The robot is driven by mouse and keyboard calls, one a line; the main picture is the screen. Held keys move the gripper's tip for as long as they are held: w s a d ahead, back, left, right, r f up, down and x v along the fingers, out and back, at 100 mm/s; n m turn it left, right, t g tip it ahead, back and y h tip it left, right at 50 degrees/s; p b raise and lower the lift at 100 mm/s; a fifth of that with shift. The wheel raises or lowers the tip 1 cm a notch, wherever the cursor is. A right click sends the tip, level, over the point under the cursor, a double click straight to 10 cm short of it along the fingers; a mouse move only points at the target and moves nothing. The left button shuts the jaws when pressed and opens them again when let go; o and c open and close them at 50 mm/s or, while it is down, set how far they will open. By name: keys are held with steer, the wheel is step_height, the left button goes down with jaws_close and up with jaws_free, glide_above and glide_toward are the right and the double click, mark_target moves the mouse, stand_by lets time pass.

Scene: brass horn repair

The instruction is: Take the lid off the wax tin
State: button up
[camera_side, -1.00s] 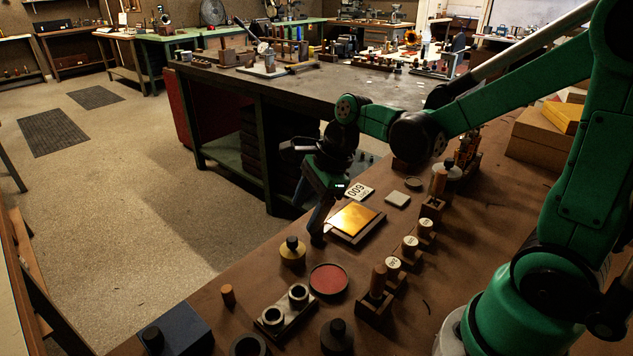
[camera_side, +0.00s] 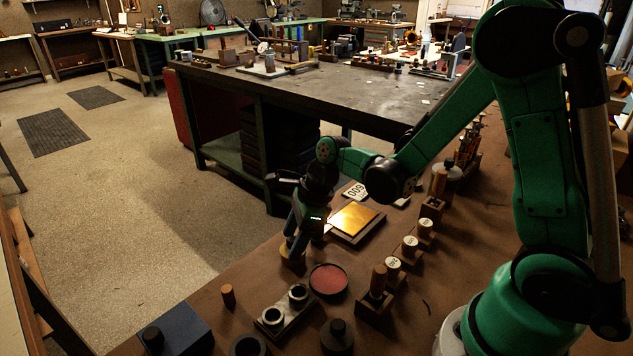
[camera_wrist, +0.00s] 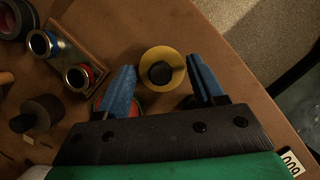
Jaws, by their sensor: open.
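The tin with a round yellow top and a black knob (camera_wrist: 162,54) appears to be the wax tin. It sits upright near the bench's edge, and in the side view only a yellow sliver (camera_side: 284,252) shows behind my gripper. My gripper (camera_wrist: 162,65) is open with blue fingers pointing down at the tin. In the wrist view the fingertips lie to the left and right of the knob, with gaps on both sides. In the side view my gripper (camera_side: 292,246) is right at the tin; whether it touches is hidden. The lid appears seated.
A round red-topped dish (camera_side: 328,280) stands close by, partly under my left finger in the wrist view. A block with two ringed cups (camera_side: 286,309), a gold plate on a board (camera_side: 354,219) and a row of wooden-handled stamps (camera_side: 393,264) are near.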

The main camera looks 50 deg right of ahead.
jaws_close()
steer(key=shift+r, duration=0.15)
step_height(320, 180, up, 19)
glide_above(251, 282)
steer(key=d, duration=0.1)
steer(key=f, duration=1.6)
steer(key=shift+s+f, duration=0.3)
steer(key=shift+s, duration=0.1)
steer(key=shift+d+f, duration=0.1)
steer(key=shift+f, duration=2.1)
